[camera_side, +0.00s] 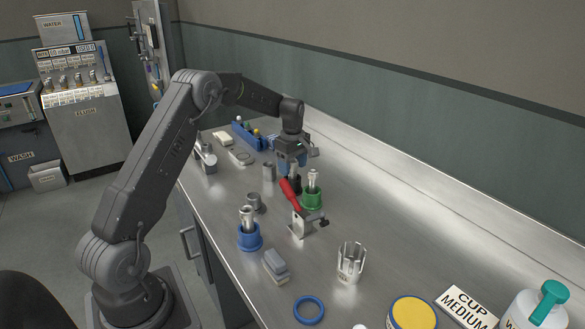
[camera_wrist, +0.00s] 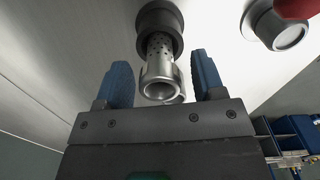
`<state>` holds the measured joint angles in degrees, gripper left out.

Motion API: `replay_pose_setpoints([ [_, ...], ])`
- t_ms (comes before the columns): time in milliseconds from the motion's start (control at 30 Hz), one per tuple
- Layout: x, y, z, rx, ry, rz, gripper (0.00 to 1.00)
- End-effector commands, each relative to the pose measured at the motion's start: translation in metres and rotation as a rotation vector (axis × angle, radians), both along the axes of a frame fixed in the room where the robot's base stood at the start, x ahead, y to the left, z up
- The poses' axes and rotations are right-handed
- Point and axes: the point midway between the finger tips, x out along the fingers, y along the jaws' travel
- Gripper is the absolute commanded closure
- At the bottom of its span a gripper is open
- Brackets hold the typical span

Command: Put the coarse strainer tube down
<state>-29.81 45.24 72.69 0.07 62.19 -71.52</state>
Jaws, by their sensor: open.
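A perforated metal strainer tube (camera_wrist: 160,78) stands in a dark grey round holder (camera_wrist: 160,18) in the wrist view. My gripper (camera_wrist: 160,68) is open, with one blue finger on each side of the tube and visible gaps between. In the side view my gripper (camera_side: 292,167) points down low over the bench, behind a red-handled clamp; the tube there is mostly hidden by it. Similar metal tubes stand upright in a green holder (camera_side: 313,199) and a blue holder (camera_side: 249,238). I cannot tell the hole size of those two.
The clamp (camera_side: 303,224) with its red handle (camera_side: 290,193) stands close in front of my gripper. A slotted metal cup (camera_side: 351,263) and blue ring (camera_side: 309,310) are nearer.

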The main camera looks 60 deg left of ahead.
Motion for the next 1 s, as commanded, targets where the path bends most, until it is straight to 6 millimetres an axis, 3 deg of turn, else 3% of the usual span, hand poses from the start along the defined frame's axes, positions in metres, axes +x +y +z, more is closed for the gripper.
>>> replay_pose_setpoints([
  [400,0.001,0.0,0.085,0.003,-0.005,0.0,0.37],
  [700,-0.001,-0.005,0.116,0.004,-0.007,-0.019,0.37],
  [867,-0.014,-0.043,0.148,0.029,-0.048,-0.184,0.37],
  [1000,-0.046,-0.099,0.184,0.075,-0.109,-0.448,0.37],
])
